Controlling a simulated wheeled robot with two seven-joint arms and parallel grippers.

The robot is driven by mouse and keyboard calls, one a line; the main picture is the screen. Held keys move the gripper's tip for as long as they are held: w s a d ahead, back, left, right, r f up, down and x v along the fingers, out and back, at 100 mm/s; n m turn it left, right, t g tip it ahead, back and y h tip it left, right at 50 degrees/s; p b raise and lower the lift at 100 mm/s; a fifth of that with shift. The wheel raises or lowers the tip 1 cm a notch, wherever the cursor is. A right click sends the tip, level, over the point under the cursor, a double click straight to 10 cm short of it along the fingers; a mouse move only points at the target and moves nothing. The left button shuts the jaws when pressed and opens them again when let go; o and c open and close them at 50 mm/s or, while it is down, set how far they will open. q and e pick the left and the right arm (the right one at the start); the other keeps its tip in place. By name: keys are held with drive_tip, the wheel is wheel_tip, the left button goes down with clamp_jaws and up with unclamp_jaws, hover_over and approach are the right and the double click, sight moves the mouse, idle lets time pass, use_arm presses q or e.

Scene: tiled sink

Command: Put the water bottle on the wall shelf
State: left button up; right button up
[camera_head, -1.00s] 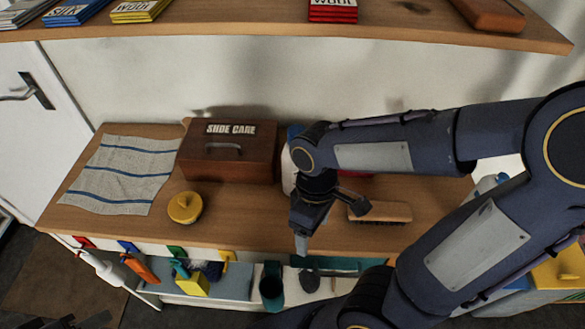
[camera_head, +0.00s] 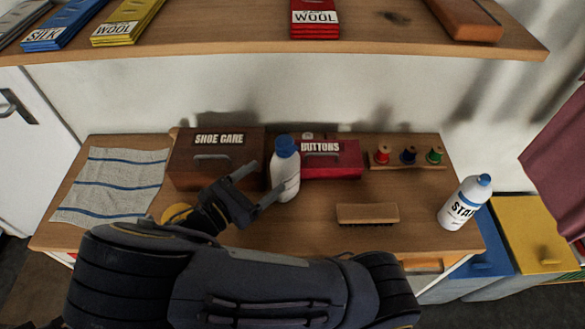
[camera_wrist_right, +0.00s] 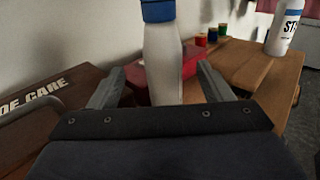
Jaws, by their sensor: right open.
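The water bottle (camera_head: 285,176), white with a blue cap, stands upright on the wooden counter in front of the boxes. In the right wrist view the bottle (camera_wrist_right: 162,62) stands straight ahead, between the lines of the two fingers. My right gripper (camera_head: 262,183) is open and empty, just left of the bottle, with its fingertips pointing at it. Whether the fingers touch it cannot be told. The wall shelf (camera_head: 220,36) runs across the top, above the counter. My left gripper is out of view.
The shelf holds fabric packs (camera_head: 316,20) and a brown block (camera_head: 466,18), with bare board between. The shoe care box (camera_head: 182,165) and red buttons box (camera_head: 340,165) stand behind. A brush (camera_head: 367,213) and a starch bottle (camera_head: 463,203) are to the right.

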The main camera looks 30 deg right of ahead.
sight(285, 164)
drive_tip(key=shift+w+d+r, duration=0.2)
drive_tip(key=shift+d, duration=0.3)
drive_tip(key=p+x, duration=0.1)
drive_tip(key=x, duration=0.1)
drive_tip(key=p+x, duration=0.1)
drive_tip(key=x, duration=0.2)
drive_tip(key=shift+s+d+f, duration=0.15)
drive_tip(key=shift+d, duration=0.2)
drive_tip(key=shift+d+f, duration=0.1)
drive_tip(key=shift+d, duration=0.25)
clamp_jaws()
